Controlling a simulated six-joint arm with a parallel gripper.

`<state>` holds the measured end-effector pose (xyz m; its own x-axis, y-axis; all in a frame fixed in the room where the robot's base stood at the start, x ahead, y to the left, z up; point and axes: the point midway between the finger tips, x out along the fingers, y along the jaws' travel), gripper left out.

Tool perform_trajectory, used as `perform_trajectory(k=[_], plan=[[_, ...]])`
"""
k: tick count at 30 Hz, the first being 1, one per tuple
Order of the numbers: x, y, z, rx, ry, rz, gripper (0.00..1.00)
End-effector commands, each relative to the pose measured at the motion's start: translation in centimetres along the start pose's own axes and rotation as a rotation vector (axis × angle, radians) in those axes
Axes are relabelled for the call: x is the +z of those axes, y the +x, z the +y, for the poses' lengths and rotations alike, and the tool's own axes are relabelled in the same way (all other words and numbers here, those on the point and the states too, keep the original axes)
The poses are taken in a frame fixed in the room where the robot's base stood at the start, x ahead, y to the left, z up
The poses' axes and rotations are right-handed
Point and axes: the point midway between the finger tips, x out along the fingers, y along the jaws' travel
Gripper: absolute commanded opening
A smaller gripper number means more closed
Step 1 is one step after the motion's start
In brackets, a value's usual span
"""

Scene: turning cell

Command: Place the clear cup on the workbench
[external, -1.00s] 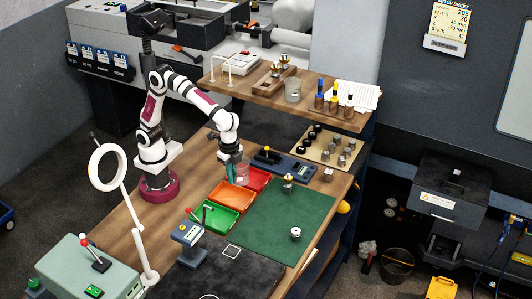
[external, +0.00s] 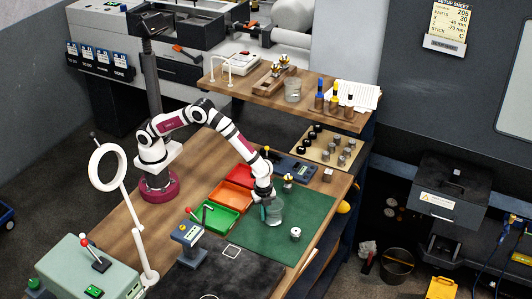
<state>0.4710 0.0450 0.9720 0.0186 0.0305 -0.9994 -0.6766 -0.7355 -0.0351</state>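A clear cup (external: 276,213) is at the end of my arm, upright, over the green mat (external: 305,222) on the workbench (external: 120,243). My gripper (external: 266,208) is at the cup's left side, with its fingers at the cup wall, and appears shut on it. Whether the cup's base touches the mat or hangs just above it I cannot tell. Another clear glass vessel (external: 293,90) stands on the raised wooden shelf.
Red (external: 226,177), orange (external: 232,195) and green (external: 215,217) trays lie left of the cup. A metal part (external: 295,233) stands on the mat to the right, a brass-topped one (external: 288,182) behind. A gauge (external: 187,234) stands in front left.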

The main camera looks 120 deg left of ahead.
Motion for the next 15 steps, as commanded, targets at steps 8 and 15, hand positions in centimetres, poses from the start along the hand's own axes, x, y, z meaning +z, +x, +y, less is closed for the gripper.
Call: perform_trajectory(k=[8, 15], plan=[[-0.03, 0.42, 0.03, -0.001, 0.000, 0.001, 0.00], [-0.03, 0.68, 0.06, -0.001, 0.000, 0.000, 0.28]])
